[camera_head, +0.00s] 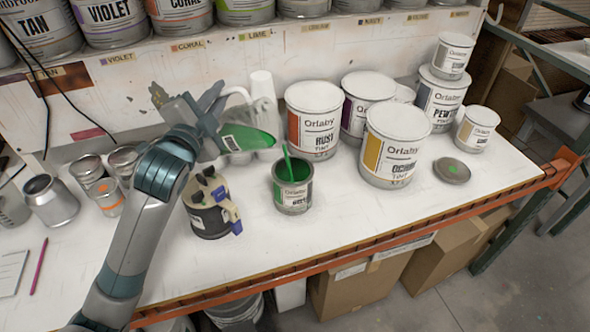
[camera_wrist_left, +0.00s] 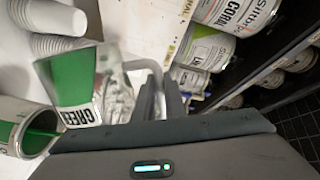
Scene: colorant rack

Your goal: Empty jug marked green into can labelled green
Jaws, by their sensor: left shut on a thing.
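My left gripper (camera_head: 216,112) is shut on the handle of a clear jug (camera_wrist_left: 118,98) and holds it above the bench. The jug is tilted, with green colorant (camera_head: 250,138) inside, and a label reading GREEN shows in the wrist view. An open grey can (camera_head: 292,196) stands upright below and right of the jug, green inside; it also shows in the wrist view (camera_wrist_left: 12,112). Its label is too small to read fully. A thin green line (camera_head: 288,163) rises from the can toward the jug's lip; I cannot tell whether it is a stick or a stream. My right gripper is not in view.
A loose lid (camera_head: 451,171) lies farther right. White cups (camera_head: 262,88) stand behind the jug. The bench front (camera_head: 400,222) is clear.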

